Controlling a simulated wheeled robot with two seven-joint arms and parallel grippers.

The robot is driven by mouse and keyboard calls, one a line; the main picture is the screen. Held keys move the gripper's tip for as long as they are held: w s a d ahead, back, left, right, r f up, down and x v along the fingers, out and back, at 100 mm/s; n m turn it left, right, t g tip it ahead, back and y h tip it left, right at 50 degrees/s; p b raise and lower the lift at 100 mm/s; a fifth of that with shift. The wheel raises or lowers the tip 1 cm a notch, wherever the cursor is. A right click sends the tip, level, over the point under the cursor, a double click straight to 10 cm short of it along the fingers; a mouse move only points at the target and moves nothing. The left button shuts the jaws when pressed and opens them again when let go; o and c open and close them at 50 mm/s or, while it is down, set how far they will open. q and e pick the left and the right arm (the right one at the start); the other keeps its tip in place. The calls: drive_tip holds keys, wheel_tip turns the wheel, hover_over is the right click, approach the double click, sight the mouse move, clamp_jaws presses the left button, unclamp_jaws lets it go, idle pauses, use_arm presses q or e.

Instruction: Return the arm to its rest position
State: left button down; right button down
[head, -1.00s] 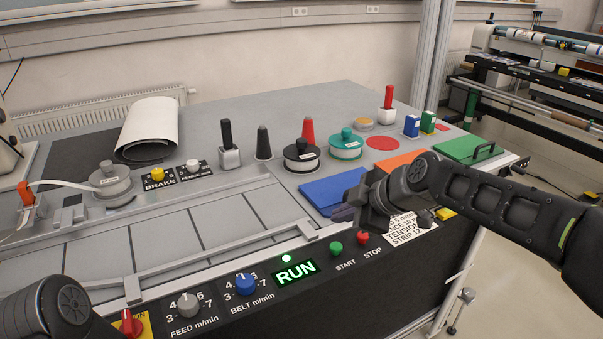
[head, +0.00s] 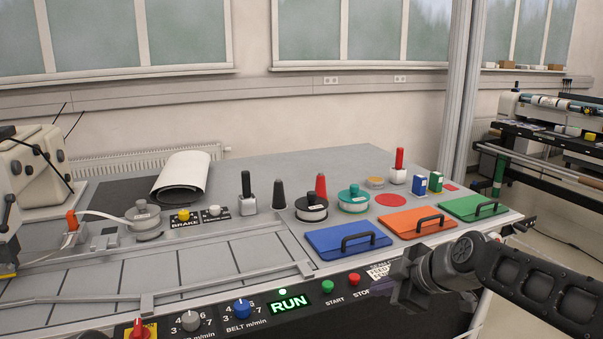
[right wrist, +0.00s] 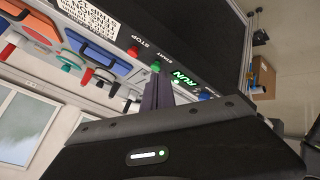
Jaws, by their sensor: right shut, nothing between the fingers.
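My right gripper (head: 398,290) is at the lower right of the head view, in front of the machine's front edge, below the blue lid and beside the STOP button. Its fingers also show in the right wrist view (right wrist: 157,93), together with nothing between them. My right arm (head: 530,285) comes in from the right edge.
The machine table (head: 300,165) carries blue (head: 345,240), orange (head: 418,222) and green (head: 473,207) lids with handles. The front panel has a lit RUN display (head: 289,304), a green START button (head: 327,286) and a red STOP button (head: 354,279). Dials sit left of the display.

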drive_tip(key=s+a+f+m+h, duration=0.1)
drive_tip(key=s+a+f+m, duration=0.1)
drive_tip(key=f+m, duration=0.8)
drive_tip(key=s+a+f+m, duration=0.1)
drive_tip(key=a+f+m, duration=0.15)
drive_tip(key=f, duration=1.35)
drive_tip(key=s+a+f+m+g, duration=0.2)
drive_tip(key=s+f+g, duration=0.1)
drive_tip(key=s+f, duration=0.7)
drive_tip(key=s+a+f+m+g, duration=0.2)
drive_tip(key=s+f+g, duration=0.2)
drive_tip(key=s+f, duration=0.7)
drive_tip(key=s, duration=0.6)
drive_tip(key=shift+a, duration=0.25)
